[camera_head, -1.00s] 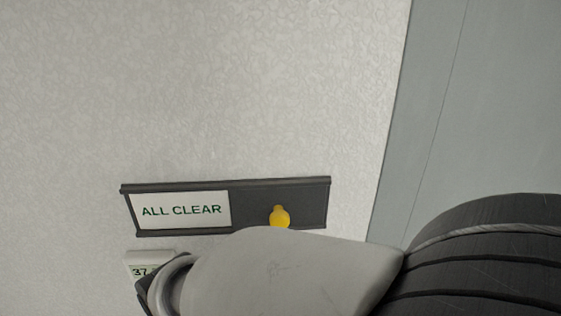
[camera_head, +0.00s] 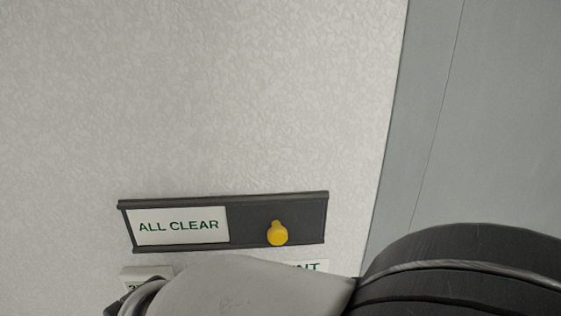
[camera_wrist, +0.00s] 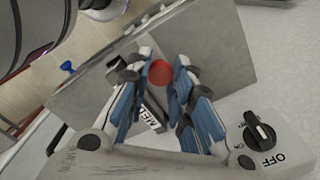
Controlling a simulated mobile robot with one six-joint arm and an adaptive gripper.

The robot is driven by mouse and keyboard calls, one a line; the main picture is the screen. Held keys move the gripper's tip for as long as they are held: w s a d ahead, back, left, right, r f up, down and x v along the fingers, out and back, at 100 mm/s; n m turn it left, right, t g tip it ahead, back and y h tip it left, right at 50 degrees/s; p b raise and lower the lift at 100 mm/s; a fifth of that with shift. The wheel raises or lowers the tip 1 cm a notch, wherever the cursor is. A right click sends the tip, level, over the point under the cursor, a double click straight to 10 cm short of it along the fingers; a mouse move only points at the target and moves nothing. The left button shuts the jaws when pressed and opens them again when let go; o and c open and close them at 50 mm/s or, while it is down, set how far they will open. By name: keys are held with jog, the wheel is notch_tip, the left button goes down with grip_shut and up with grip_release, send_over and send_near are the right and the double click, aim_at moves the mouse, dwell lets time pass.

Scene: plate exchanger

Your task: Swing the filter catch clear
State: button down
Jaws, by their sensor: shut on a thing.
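In the wrist view, a round red knob (camera_wrist: 160,73) shows between the fingertips of my gripper (camera_wrist: 160,80). It may be the end of the filter catch; I cannot tell its full shape, as the fingers cover its sides. My gripper's blue-padded fingers stand on both sides of it and are shut on it. A dark strip with a partly hidden white label (camera_wrist: 152,119) shows between the fingers. In the head view, my arm hides the gripper and the knob.
A grey metal box (camera_wrist: 222,45) stands behind the fingers. A pale panel with a black OFF knob (camera_wrist: 260,133) is at lower right, near my gripper. A blue knob (camera_wrist: 67,66) is at left. An ALL CLEAR sign (camera_head: 180,226) with a yellow tab (camera_head: 277,234) is on the wall.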

dwell(0.4)
jog(key=c, duration=1.4)
grip_release()
jog(key=shift+o, duration=0.2)
jog(key=shift+r, duration=0.1)
notch_tip(320, 180, up, 12)
